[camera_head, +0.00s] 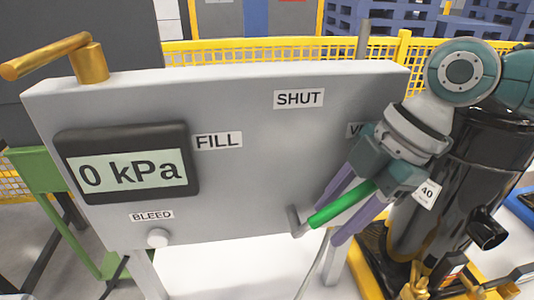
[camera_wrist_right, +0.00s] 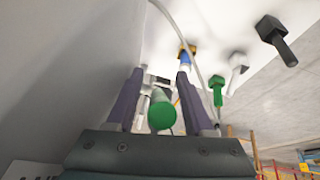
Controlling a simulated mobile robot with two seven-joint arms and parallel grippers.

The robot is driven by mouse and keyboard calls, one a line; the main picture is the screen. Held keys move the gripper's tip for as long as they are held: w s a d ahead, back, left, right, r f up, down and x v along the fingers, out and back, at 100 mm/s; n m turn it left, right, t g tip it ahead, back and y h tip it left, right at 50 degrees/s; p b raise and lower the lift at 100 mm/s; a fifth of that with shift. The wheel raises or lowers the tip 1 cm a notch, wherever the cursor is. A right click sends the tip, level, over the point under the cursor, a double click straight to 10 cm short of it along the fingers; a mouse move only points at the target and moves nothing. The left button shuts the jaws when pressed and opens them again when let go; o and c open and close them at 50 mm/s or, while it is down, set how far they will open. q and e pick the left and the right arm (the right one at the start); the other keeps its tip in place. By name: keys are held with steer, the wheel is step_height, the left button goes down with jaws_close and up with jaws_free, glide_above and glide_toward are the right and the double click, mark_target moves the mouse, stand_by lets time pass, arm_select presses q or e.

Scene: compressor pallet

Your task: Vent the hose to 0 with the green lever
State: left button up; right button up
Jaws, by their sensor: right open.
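The grey panel (camera_head: 255,180) carries a display (camera_head: 125,170) reading "0 kPa". The green lever (camera_head: 340,205) is joined to a grey pivot (camera_head: 295,222) low on the panel's right half and points right and a little up. My right gripper (camera_head: 331,222) is open, its purple fingers on either side of the lever's green grip. In the right wrist view the round green grip end (camera_wrist_right: 161,112) lies between the two fingers (camera_wrist_right: 160,90), with gaps visible. A label starting with "V" (camera_head: 352,130) is mostly hidden by my right wrist. My left gripper is out of view.
Labels read FILL (camera_head: 218,140), SHUT (camera_head: 299,98) and BLEED (camera_head: 152,216), with a white knob (camera_head: 157,238) below BLEED. A brass handle (camera_head: 60,55) tops the panel's left end. A black cylinder (camera_head: 470,160) stands right. Several coloured fittings, including a green one (camera_wrist_right: 216,90), show in the wrist view.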

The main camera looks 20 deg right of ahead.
jaws_close()
stand_by(1.4)
